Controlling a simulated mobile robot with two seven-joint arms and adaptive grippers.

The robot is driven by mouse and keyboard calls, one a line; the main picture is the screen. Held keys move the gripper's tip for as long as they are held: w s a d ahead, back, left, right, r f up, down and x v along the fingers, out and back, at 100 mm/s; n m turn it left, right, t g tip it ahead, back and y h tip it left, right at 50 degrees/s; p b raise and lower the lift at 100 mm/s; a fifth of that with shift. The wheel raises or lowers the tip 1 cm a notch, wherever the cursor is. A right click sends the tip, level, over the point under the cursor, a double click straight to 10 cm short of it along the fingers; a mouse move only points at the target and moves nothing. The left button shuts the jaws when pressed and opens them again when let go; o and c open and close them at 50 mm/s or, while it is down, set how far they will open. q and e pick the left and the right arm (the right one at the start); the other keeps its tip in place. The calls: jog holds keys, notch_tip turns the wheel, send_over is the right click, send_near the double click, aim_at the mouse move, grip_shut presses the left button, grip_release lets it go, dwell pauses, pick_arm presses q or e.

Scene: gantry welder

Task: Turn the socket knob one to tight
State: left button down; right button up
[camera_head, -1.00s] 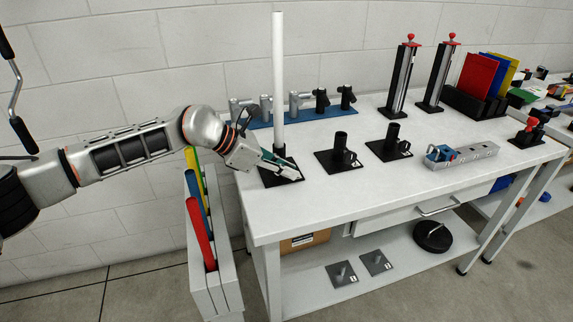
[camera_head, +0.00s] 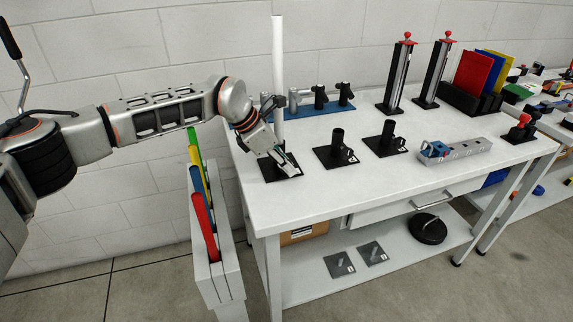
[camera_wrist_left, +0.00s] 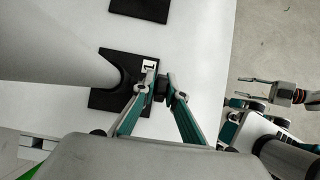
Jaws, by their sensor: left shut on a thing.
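The socket knob one (camera_wrist_left: 160,88) is a small dark knob on the side of the leftmost black socket, beside a label marked 1 (camera_wrist_left: 150,64). My left gripper (camera_wrist_left: 161,86) is shut on this knob, with a teal finger on either side; it also shows in the head view (camera_head: 290,168). The socket's black base plate (camera_head: 270,176) lies flat on the table's left end. A tall white tube (camera_head: 278,70) stands upright in this socket. The gripper hides much of the socket in the head view.
Two more black sockets, one in the middle (camera_head: 337,150) and one to its right (camera_head: 386,140), stand empty on the white table (camera_head: 330,205). A blue rack (camera_head: 305,109) lies behind.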

pick_arm(q)
jog(key=c, duration=2.3)
grip_release()
jog(key=shift+c, duration=0.2)
jog(key=v, duration=1.2)
jog(key=shift+f, duration=0.1)
